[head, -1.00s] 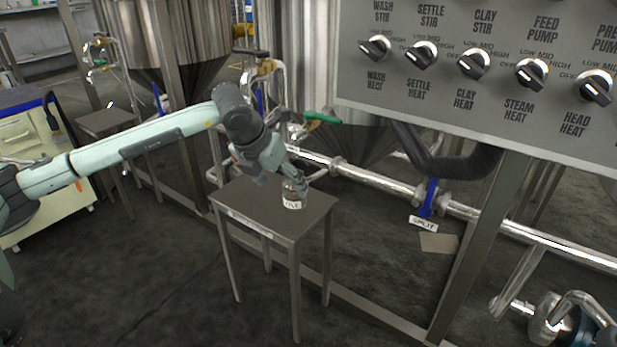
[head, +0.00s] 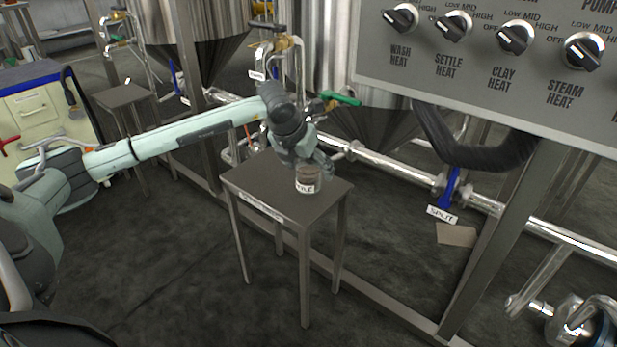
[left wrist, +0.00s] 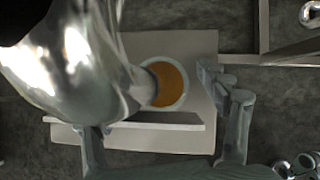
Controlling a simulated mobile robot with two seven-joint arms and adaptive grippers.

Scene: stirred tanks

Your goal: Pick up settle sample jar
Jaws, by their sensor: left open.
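The sample jar (head: 308,182) is small, with a dark band and a white label whose visible letters end in "TLE". It stands upright on a small grey table (head: 263,196). My left gripper (head: 318,163) is open just above and behind the jar, and its far side is hidden. In the left wrist view the jar (left wrist: 170,84) shows from above as a pale ring around orange-brown contents. The open left gripper (left wrist: 160,108) has a finger on either side in that view, with the jar a little beyond them. I cannot tell whether they touch. My right gripper is out of view.
Shiny metal (left wrist: 75,55) fills the upper left of the wrist view, partly covering the jar. A green-handled valve (head: 340,99) and steel pipes lie behind the table. A control panel (head: 480,70) overhangs at right. Floor in front is clear.

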